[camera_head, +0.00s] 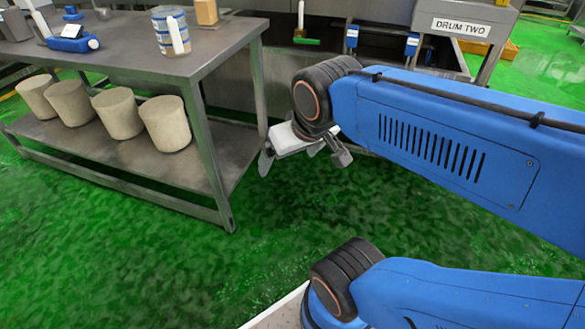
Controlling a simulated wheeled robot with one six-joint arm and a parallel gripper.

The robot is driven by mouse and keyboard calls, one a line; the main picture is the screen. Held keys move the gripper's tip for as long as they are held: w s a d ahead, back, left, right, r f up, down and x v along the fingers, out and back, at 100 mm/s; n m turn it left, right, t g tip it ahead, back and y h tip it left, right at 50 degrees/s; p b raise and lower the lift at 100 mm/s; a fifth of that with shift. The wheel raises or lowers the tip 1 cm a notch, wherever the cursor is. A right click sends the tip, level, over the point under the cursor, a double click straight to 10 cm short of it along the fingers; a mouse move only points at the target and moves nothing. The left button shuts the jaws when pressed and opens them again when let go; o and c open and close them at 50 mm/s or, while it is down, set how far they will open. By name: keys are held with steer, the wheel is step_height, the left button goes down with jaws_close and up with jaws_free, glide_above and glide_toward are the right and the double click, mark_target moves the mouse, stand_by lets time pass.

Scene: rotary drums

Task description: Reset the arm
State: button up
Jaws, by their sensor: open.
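My gripper (301,155) hangs at the end of my blue arm near the middle of the view, over the green floor. It is open, and I see nothing held between its fingers. It is to the right of the steel table's near right leg and apart from the table. My arm comes in from the right edge and bends at the black joint above the gripper. Part of the wrist is hidden behind that joint.
A steel table (215,50) at left bears a blue-banded tub (168,36) and a blue tool (72,42). Several beige buckets (165,124) stand on its lower shelf. A "DRUM TWO" sign (461,27) is at the back right. The green floor (190,265) in front is clear.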

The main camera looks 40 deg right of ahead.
steer(key=shift+s+a+f+n+g, duration=0.2)
steer(key=shift+s+a+f+n, duration=0.1)
steer(key=shift+s, duration=0.4)
steer(key=shift+s+a+f+n+g, duration=0.2)
steer(key=shift+s+a+f, duration=0.1)
steer(key=shift+s, duration=0.35)
steer(key=shift+r, duration=0.1)
